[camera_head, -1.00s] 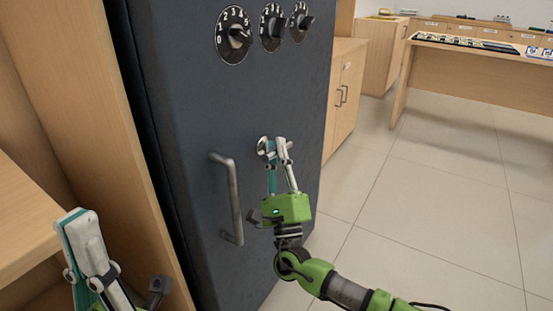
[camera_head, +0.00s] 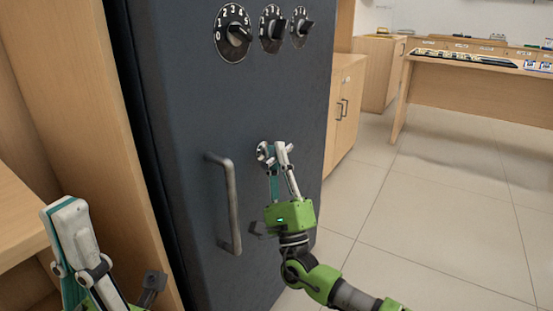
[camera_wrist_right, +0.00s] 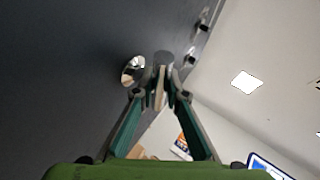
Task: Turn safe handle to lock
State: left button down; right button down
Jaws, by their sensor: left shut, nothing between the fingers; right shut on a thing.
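The dark grey safe door (camera_head: 170,130) stands upright across the middle of the head view. The round metal hub of its turning handle (camera_head: 262,150) sits right of a vertical pull bar (camera_head: 228,205). My right gripper (camera_head: 279,152) is at this hub, shut on the handle, and its fingers hide most of the gripped part. In the right wrist view the shiny hub (camera_wrist_right: 133,69) lies just left of my right fingertips (camera_wrist_right: 161,75). My left gripper (camera_head: 66,208) is shut and empty, low at the left, apart from the safe.
Three numbered dials (camera_head: 233,33) are high on the door. Wooden panelling (camera_head: 75,110) borders the safe on the left. A wooden cabinet (camera_head: 345,105) stands behind it on the right. Open tiled floor (camera_head: 450,220) lies to the right, with a counter (camera_head: 480,85) beyond.

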dwell(0.3)
jog(key=c, duration=2)
grip_release()
jog(key=shift+f, duration=0.1)
jog(key=v, duration=1.2)
